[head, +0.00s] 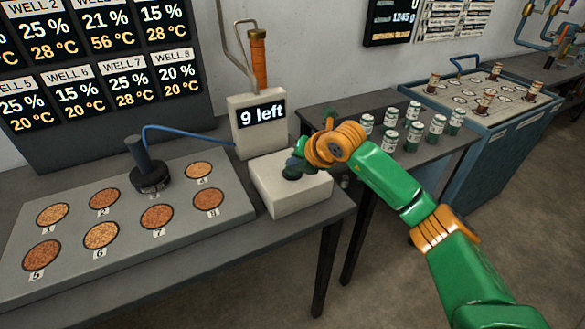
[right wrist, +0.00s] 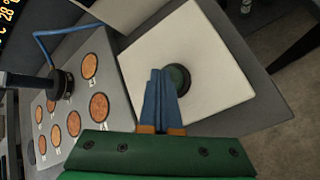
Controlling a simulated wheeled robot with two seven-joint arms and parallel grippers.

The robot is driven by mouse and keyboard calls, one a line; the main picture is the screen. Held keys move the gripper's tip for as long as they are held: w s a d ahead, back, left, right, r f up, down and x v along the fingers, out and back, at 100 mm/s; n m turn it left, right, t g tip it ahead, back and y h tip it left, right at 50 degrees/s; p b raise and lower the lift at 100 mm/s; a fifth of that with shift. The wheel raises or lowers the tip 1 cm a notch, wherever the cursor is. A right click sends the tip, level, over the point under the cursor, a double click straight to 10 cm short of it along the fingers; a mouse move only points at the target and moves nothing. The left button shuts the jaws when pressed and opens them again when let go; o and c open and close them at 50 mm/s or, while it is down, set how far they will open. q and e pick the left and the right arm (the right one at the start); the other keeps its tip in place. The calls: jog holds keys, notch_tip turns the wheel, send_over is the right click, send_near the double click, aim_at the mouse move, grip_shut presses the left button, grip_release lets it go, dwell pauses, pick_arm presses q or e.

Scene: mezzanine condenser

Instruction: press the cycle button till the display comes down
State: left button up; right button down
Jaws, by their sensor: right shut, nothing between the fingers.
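The cycle button is a dark green round knob (right wrist: 177,79) on top of a pale box (head: 302,204) at the table's right end. My right gripper (head: 297,165) is shut and empty, with its fingertips at the button. In the right wrist view the blue fingers (right wrist: 162,95) overlap the button's left edge; I cannot tell whether they touch it or how far it is pressed. My left gripper is out of view.
A grey slab (head: 190,225) with several numbered wells of brown grains lies to the left, with a black probe (head: 148,172) on a blue cable. Several small jars (head: 413,130) stand on the table behind my right arm. A board of well readings (head: 95,70) stands at the back.

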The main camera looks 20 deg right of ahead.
aim_at(294, 171)
jog(key=shift+f, duration=0.35)
dwell(0.4)
jog(key=shift+r+p, duration=0.5)
jog(key=shift+r, duration=0.55)
notch_tip(294, 171, up, 5)
jog(key=p, duration=0.3)
jog(key=shift+p, duration=0.35)
